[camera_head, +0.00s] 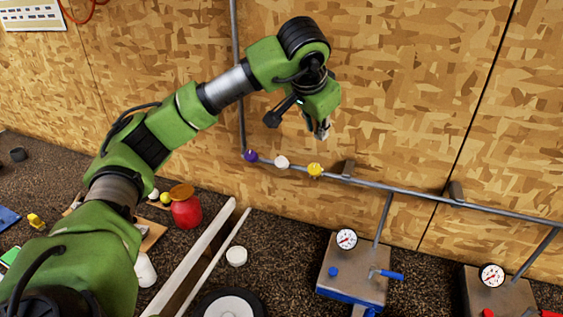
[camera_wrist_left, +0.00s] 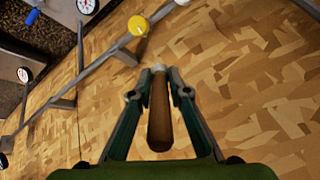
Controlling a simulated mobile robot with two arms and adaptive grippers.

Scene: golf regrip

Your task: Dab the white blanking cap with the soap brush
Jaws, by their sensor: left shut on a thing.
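The white blanking cap (camera_head: 282,161) sits on the grey wall pipe, between a purple cap (camera_head: 250,156) and a yellow cap (camera_head: 315,170). In the left wrist view, a white cap (camera_wrist_left: 182,2) is cut off by the top edge. My left gripper (camera_head: 322,130) is above and to the right of the white cap in the head view, apart from it. In the left wrist view, the left gripper (camera_wrist_left: 160,78) is shut on the brush (camera_wrist_left: 160,118), whose brown handle shows between the fingers. The brush's bristles cannot be made out. My right gripper is out of view.
The pipe (camera_head: 420,192) runs along the wooden wall on brackets. Below stand grey boxes with gauges (camera_head: 346,239) and a blue-handled valve (camera_head: 388,274). A red pot (camera_head: 186,210), white rails and a wheel (camera_head: 229,304) are at the lower left. The wall above the pipe is clear.

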